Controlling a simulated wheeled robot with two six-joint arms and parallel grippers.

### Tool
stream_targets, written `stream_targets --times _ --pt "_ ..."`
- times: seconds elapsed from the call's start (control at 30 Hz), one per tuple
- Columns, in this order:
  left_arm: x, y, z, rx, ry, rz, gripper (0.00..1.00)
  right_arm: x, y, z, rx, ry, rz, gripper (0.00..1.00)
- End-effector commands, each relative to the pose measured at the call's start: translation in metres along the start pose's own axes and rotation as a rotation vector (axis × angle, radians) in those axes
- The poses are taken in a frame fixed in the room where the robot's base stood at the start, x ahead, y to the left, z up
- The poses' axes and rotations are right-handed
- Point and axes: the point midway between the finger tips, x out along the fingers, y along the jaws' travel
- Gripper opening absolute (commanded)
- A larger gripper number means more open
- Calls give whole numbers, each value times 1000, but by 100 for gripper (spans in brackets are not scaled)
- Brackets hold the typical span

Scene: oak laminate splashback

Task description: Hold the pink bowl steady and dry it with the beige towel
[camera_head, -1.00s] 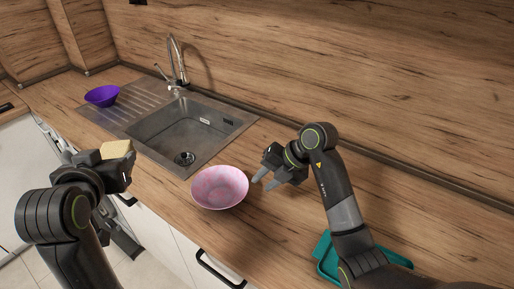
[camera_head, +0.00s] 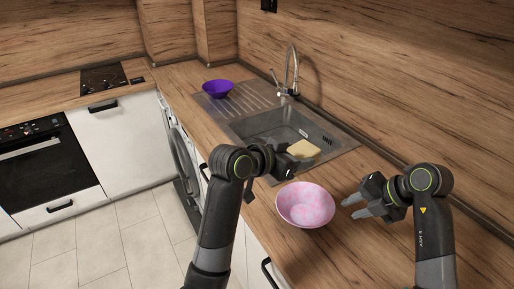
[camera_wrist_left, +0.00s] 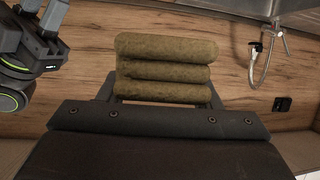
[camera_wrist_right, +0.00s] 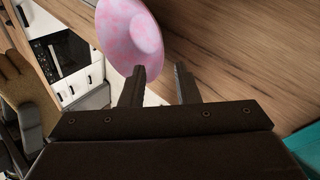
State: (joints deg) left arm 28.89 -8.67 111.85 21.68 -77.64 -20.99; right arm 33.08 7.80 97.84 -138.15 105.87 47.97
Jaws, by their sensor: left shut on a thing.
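The pink bowl (camera_head: 306,205) stands upright on the wooden counter, in front of the sink. In the right wrist view the bowl (camera_wrist_right: 130,35) lies just beyond my right fingertips. My left gripper (camera_head: 291,158) is shut on the folded beige towel (camera_head: 304,150), held above the sink's front edge, behind and slightly left of the bowl. The towel's stacked folds (camera_wrist_left: 165,68) fill the left wrist view between the fingers. My right gripper (camera_head: 352,207) is open and empty, right of the bowl, fingers pointing toward it and apart from it.
The sink (camera_head: 285,130) with its tap (camera_head: 291,70) lies behind the bowl. A purple bowl (camera_head: 218,88) sits at the drainer's far left. A teal object (camera_wrist_right: 300,145) shows at the right wrist view's edge. Counter right of the bowl is mostly clear.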

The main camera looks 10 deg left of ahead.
Motion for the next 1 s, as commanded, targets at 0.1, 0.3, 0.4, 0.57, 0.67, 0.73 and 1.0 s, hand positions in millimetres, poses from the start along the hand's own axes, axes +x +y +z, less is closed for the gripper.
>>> stream_targets --times 0.1,0.3,0.4,0.57,0.67,0.73,1.0 --pt "22 16 0 29 1 78 30 0 0 0 0 0 0 29" --pt "36 27 0 56 2 131 30 2 0 0 1 1 0 29" --pt "38 28 0 59 2 135 30 9 0 0 3 3 1 29" --pt "37 28 0 58 2 134 30 34 0 -2 3 6 1 29" --pt "37 28 1 58 2 133 30 54 0 -1 4 6 1 29" --pt "37 28 1 58 1 133 30 67 0 -1 4 5 0 29" --pt "37 28 1 57 1 133 30 108 0 0 4 2 -1 29"
